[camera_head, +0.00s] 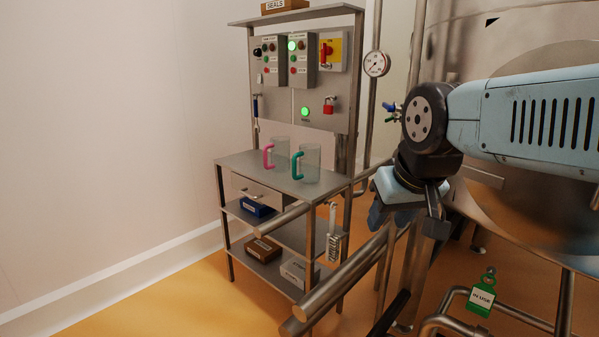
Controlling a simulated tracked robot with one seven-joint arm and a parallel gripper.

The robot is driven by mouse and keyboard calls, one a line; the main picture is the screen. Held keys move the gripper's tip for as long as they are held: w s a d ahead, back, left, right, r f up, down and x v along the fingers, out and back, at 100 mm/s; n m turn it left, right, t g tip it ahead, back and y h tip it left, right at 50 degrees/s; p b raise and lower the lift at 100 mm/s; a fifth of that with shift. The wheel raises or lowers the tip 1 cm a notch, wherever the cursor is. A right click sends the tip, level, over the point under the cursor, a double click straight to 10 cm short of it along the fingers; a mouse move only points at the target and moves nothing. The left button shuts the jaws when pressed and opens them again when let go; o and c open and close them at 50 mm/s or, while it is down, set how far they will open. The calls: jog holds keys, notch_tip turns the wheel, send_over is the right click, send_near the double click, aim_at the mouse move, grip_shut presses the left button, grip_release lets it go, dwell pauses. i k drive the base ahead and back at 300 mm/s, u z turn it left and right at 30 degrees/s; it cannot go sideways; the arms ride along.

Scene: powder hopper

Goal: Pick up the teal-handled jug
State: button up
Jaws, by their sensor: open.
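A clear jug with a teal handle, the teal-handled jug (311,162), stands upright on the top of the steel bench (240,162), near its right end. Its handle faces left. A clear jug with a pink handle (280,153) stands just left of it and slightly behind. My gripper (403,222) hangs from my blue arm to the right of the bench, apart from both jugs and lower in the picture. It is open, and nothing shows between its jaws, though the fingers are partly hidden by the wrist.
Steel rails (340,277) and pipes stand between the bench and my arm. A gauge (376,64) is beside the panel. A green tag (480,299) hangs lower right. The left floor is clear.

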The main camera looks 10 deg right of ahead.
aim_at(309, 155)
jog(key=u, duration=0.5)
jog(key=k, duration=1.05)
jog(key=u, duration=0.2)
jog(key=i, duration=1.4)
jog(key=z, duration=1.15)
jog(key=i, duration=0.6)
jog(key=z, duration=0.05)
